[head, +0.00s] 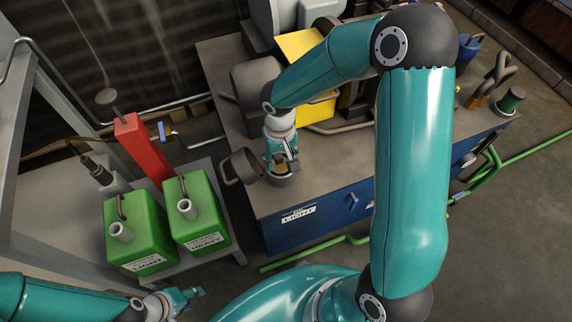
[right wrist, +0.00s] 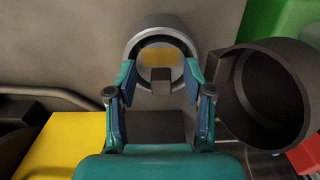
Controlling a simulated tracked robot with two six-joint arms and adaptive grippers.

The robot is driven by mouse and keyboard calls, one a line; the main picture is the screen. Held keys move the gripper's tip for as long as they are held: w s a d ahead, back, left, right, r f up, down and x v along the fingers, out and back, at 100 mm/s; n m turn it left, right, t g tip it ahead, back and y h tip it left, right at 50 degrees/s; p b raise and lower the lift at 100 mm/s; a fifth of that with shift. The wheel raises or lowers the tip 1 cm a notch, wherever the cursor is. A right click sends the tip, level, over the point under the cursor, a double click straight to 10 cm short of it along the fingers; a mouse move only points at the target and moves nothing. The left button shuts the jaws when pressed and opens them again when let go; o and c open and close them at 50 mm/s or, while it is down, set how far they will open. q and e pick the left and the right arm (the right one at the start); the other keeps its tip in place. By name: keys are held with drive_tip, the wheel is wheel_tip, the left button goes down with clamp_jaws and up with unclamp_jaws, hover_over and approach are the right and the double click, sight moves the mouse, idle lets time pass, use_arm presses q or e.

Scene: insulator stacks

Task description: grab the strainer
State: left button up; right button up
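The likely strainer (right wrist: 161,22) is a round grey metal ring with a yellow-brown inside and a dark tab on its near side. In the head view it (head: 283,180) sits near the front left edge of the workbench, partly hidden by my right gripper. My right gripper (right wrist: 160,80) is open, with one finger on each side of the tab and a gap to it on both sides. The head view shows this gripper (head: 283,158) pointing down over the ring. My left gripper (head: 182,298) is low at the left, away from the bench; its fingers are too small to judge.
A dark open can (head: 238,168) stands just left of the ring, close to my right gripper; the wrist view shows it too (right wrist: 236,85). A yellow machine part (head: 298,45) is behind. Green canisters (head: 138,240) and a red post (head: 143,148) stand left of the workbench (head: 330,178).

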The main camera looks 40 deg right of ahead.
clamp_jaws()
drive_tip(key=shift+r, duration=0.15)
